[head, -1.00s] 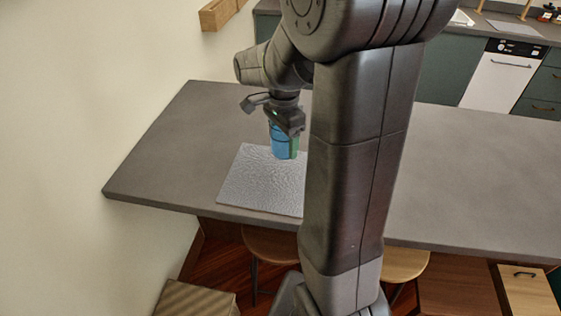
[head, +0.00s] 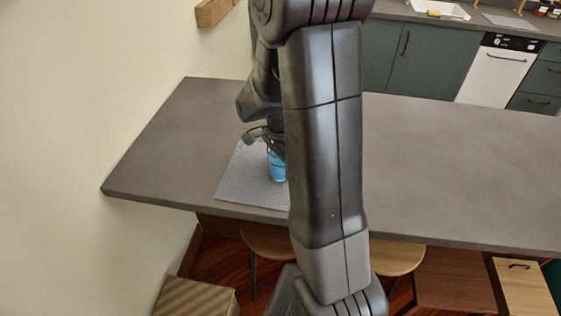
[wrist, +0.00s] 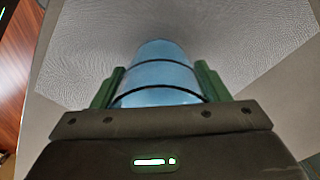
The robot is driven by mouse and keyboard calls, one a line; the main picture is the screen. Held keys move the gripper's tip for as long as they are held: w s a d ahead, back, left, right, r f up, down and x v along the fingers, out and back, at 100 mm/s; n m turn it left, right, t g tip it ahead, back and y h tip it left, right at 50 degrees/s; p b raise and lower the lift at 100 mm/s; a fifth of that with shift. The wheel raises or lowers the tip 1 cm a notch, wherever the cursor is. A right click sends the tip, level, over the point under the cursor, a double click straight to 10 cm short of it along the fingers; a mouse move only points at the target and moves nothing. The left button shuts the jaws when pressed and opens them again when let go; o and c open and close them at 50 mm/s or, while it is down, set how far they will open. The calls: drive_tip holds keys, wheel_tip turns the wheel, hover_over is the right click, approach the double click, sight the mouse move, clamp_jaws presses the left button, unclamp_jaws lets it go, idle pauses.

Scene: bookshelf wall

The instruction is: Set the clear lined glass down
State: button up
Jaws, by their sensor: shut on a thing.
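The lined glass (head: 277,168) looks blue and see-through, with dark bands around it. In the wrist view the glass (wrist: 155,78) stands between the two green fingers of my gripper (wrist: 155,88), which is shut on it. In the head view the glass is over the grey textured mat (head: 240,185), and my arm hides part of it. The mat also fills much of the wrist view (wrist: 240,40). I cannot tell whether the base of the glass touches the mat.
The grey counter (head: 450,170) is bare to the right of my arm. Stools (head: 398,257) stand under its front edge. A pale wall (head: 80,90) is at the left. A wooden shelf (head: 213,12) juts from it above the counter's far end.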

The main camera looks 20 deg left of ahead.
drive_tip(key=shift+f, duration=0.15)
drive_tip(key=o, duration=1.3)
wheel_tip(320, 180, up, 12)
drive_tip(key=shift+r+b, duration=0.2)
drive_tip(key=shift+b, duration=0.1)
wheel_tip(320, 180, down, 12)
drive_tip(key=shift+f+p, duration=0.2)
drive_tip(key=shift+p, duration=0.1)
drive_tip(key=shift+r, duration=1.6)
